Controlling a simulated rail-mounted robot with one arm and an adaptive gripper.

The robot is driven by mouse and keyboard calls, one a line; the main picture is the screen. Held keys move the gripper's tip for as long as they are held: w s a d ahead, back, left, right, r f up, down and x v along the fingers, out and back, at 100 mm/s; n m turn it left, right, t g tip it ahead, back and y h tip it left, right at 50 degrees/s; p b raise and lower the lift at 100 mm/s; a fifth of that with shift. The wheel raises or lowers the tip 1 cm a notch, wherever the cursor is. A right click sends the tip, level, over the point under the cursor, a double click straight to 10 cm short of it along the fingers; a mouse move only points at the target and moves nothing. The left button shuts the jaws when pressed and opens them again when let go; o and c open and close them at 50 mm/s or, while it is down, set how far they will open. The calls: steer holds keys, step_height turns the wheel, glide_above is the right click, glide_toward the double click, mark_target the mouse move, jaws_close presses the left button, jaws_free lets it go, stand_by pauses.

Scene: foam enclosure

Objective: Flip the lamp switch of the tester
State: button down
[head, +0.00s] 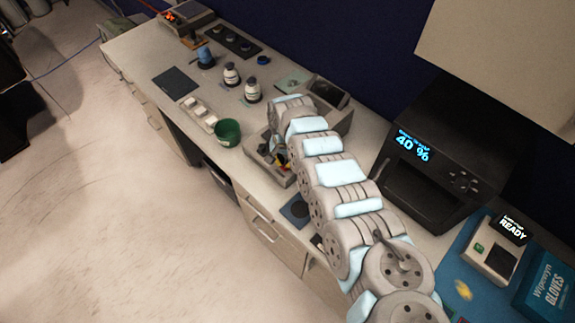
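I cannot tell for sure which device is the tester. A grey console with a dark sloped panel (328,93) stands against the back of the bench, partly hidden by my arm. A grey open-topped unit (260,158) with small dark, yellow and red parts inside sits just in front of it, also partly covered by my arm. No lamp switch can be made out. My arm's far end bends down over the grey unit, and my gripper's fingers cannot be made out there.
A green cup (228,132), white-capped bottles (252,91) and a dark mat (174,83) occupy the left bench. A pale cabinet (500,55) overhangs the right.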

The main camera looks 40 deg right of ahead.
mark_target(285, 168)
steer(key=shift+f+b, duration=0.7)
steer(key=shift+f, duration=0.8)
stand_by(0.9)
steer(key=shift+r, duration=0.1)
step_height(285, 168, up, 7)
steer(key=p, duration=0.8)
stand_by(0.4)
stand_by(0.4)
